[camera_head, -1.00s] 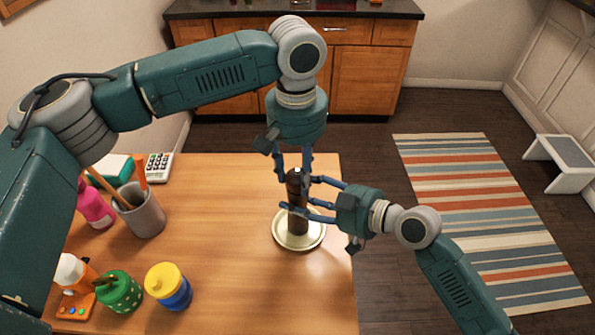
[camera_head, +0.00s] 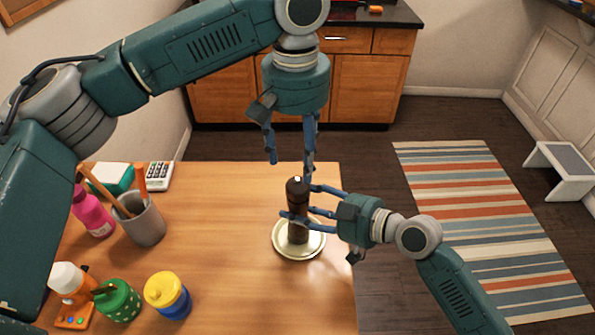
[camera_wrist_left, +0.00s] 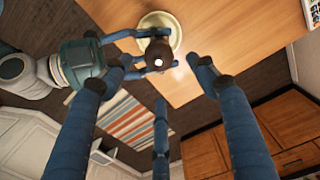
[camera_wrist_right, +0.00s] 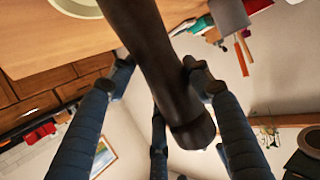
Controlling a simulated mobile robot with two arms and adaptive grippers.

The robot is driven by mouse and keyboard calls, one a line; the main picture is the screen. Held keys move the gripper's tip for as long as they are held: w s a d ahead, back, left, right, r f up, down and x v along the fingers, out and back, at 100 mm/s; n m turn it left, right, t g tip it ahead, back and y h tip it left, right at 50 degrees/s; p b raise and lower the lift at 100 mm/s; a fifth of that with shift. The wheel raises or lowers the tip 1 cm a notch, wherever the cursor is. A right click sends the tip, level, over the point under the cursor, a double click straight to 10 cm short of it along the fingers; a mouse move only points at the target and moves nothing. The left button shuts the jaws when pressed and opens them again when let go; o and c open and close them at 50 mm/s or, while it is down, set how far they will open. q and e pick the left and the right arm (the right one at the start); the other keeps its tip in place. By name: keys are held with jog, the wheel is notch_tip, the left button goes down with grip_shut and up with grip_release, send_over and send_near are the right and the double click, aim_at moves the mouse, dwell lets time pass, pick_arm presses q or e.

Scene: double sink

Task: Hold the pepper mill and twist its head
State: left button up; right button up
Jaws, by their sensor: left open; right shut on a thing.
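The dark brown pepper mill (camera_head: 297,190) stands upright on a pale round dish (camera_head: 312,249) near the right edge of the table. My right gripper (camera_head: 310,205) comes in from the right and is shut on the mill's body; the right wrist view shows the mill (camera_wrist_right: 160,60) between its fingers. My left gripper (camera_head: 290,160) hangs above and just behind the mill's head, with its fingers pointing down, spread and empty. In the left wrist view the mill's rounded head (camera_wrist_left: 158,52) shows beyond the open fingertips, apart from them.
A grey cup (camera_head: 143,222) with utensils, a pink bottle (camera_head: 93,212), a calculator (camera_head: 159,175), a green pot (camera_head: 119,300) and a yellow-and-blue jar (camera_head: 168,294) stand on the left of the table (camera_head: 220,230). The table between them and the dish is clear.

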aim_at(297, 181)
pick_arm(q)
jog(key=shift+r, duration=2.2)
